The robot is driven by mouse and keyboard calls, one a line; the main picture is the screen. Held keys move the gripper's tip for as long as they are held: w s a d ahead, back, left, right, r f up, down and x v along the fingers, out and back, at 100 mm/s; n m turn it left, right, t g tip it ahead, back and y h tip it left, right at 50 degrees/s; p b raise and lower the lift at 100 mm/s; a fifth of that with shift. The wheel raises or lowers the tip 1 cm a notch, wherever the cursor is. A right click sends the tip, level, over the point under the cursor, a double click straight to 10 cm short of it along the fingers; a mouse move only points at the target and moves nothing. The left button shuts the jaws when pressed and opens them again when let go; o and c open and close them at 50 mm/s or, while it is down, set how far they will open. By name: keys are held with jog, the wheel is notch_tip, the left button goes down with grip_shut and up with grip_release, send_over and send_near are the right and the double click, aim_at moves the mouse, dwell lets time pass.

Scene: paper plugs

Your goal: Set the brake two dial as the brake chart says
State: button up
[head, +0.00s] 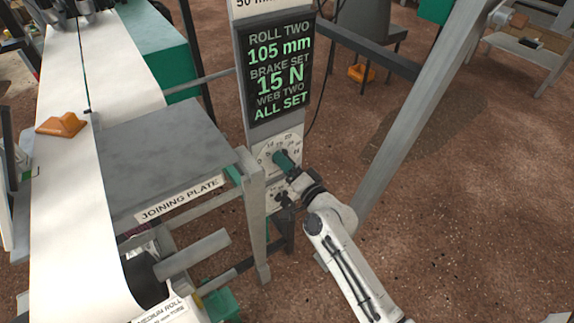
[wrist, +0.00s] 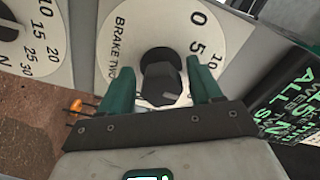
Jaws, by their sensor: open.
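The brake two dial (wrist: 120,50) is a white round plate with black numbers, on the grey post; 0, 5 and 10 show in the wrist view. Its black knob (wrist: 158,62) stands out from the middle, with a pale mark low on its face. My gripper (wrist: 162,85) is open, its green fingers on either side of the knob; whether they touch it I cannot tell. In the head view my gripper (head: 285,162) covers part of the dial (head: 268,150). The screen (head: 275,70) above reads roll two 105 mm, brake set 15 N, web two all set.
A sign reading 50 mm (head: 258,4) is cut off at the top. A second dial (wrist: 30,40) sits beside this one. The joining plate (head: 165,150) stands left of the post, and a slanted grey beam (head: 425,110) rises to the right.

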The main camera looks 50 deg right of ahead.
jog(key=b+v, duration=0.1)
jog(key=v, duration=0.9)
jog(key=shift+s, duration=0.4)
jog(key=shift+a, duration=0.1)
jog(key=s+a+f+n+g+y+p, duration=0.25)
jog(key=a+n+g+y, duration=0.35)
jog(key=a+n, duration=0.4)
jog(key=s+a+n+g+h+p, duration=0.1)
jog(key=s+n+g+p, duration=0.3)
jog(key=s+g, duration=0.6)
jog(key=s+a, duration=0.1)
jog(key=s, duration=0.2)
jog(key=shift+s+r+n, duration=0.2)
jog(key=shift+s+n, duration=0.15)
jog(key=shift+n, duration=0.05)
dwell(0.4)
